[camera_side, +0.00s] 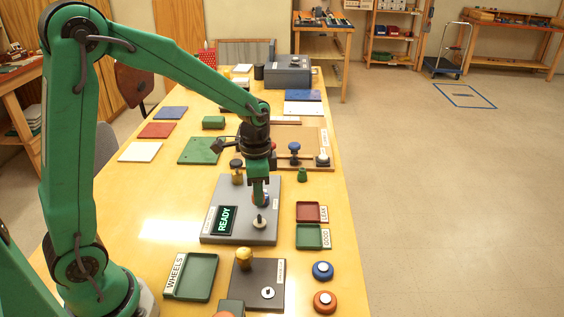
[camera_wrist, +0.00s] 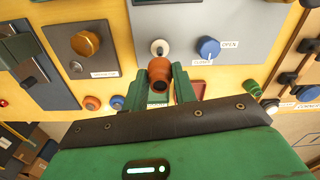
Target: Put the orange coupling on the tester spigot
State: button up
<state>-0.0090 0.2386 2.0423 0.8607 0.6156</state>
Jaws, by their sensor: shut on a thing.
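My gripper (camera_wrist: 160,88) is shut on the orange coupling (camera_wrist: 160,74), a short tube whose dark open end shows between the green fingers in the wrist view. In the side view my gripper (camera_side: 259,198) hangs over the grey tester plate and mostly hides the coupling. The pale tester spigot (camera_side: 259,223) stands on that plate, just below the fingertips in the picture. In the wrist view the spigot (camera_wrist: 159,46) shows just beyond the coupling, uncovered. I cannot tell their exact height gap. The tester screen (camera_side: 225,220) reads READY.
A blue knob (camera_wrist: 208,47) between OPEN and CLOSE labels stands beside the spigot. A red tray (camera_side: 312,204) and a green tray (camera_side: 309,246) lie right of the tester. A wheels tray (camera_side: 207,257), a brass-knobbed plate (camera_side: 272,300), and blue and orange wheels lie nearer.

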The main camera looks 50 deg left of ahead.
jog(key=shift+f, duration=1.75)
jog(key=shift+f, duration=1.6)
dwell(2.6)
jog(key=o, duration=1.4)
jog(key=shift+r, duration=0.1)
jog(key=shift+r, duration=3.75)
